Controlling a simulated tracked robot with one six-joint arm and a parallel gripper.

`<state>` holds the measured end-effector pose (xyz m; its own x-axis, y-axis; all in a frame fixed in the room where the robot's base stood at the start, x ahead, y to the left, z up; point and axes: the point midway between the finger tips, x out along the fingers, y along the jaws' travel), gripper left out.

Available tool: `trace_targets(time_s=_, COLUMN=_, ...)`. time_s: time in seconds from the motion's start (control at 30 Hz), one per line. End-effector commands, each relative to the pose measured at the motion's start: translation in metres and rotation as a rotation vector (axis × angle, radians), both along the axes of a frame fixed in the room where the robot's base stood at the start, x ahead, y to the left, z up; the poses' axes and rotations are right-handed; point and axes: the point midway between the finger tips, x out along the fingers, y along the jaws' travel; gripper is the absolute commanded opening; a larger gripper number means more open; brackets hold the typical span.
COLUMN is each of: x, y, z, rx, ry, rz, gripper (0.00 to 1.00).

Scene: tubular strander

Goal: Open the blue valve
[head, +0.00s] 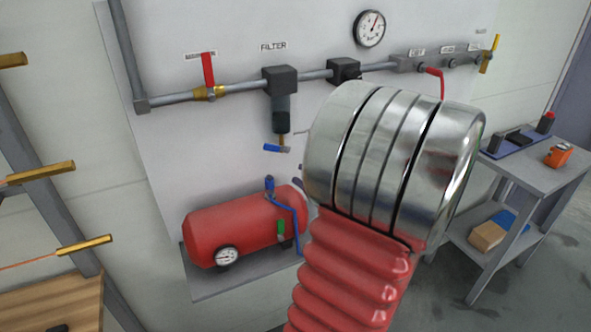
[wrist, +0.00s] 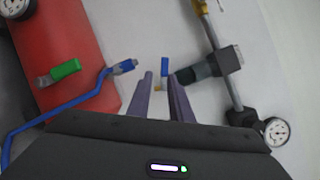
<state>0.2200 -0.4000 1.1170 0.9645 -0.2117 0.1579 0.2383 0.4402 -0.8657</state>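The blue valve (head: 273,148) has a small blue lever on a brass fitting below the filter (head: 281,110) in the head view. The lever lies about level, pointing left, crosswise to the filter's drain. In the wrist view the blue lever (wrist: 165,66) shows between and beyond my fingertips. My gripper (wrist: 162,77) is open, with its two purple-grey fingers apart on either side of the lever in the picture. I cannot tell whether a finger touches it. The brass fitting is partly hidden by the fingers.
The red tank (head: 235,229), with a blue hose (head: 288,208), a green handle (head: 281,229) and a blue-topped fitting (head: 270,184), lies below the filter. A red lever (head: 208,70) is on the pipe to the left. My arm covers the middle right. A table (head: 545,172) stands at right.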

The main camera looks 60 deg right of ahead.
Motion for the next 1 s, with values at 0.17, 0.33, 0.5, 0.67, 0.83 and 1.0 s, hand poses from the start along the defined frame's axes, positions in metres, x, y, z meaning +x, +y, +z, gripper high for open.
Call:
trace_targets(time_s=0.17, x=0.041, y=0.033, z=-0.002, rx=0.022, ry=0.128, rz=0.180, gripper=0.06)
trace_targets(time_s=0.33, x=0.081, y=0.082, z=-0.013, rx=0.031, ry=0.349, rz=0.391, gripper=0.00)
trace_targets(time_s=0.5, x=0.104, y=0.123, z=-0.026, rx=-0.006, ry=0.578, rz=0.533, gripper=0.00)
trace_targets(time_s=0.67, x=0.113, y=0.151, z=-0.037, rx=-0.073, ry=0.755, rz=0.610, gripper=0.00)
trace_targets(time_s=0.83, x=0.119, y=0.174, z=-0.045, rx=-0.168, ry=0.904, rz=0.663, gripper=0.00)
trace_targets(time_s=1.0, x=0.124, y=0.193, z=-0.049, rx=-0.296, ry=1.031, rz=0.701, gripper=0.00)
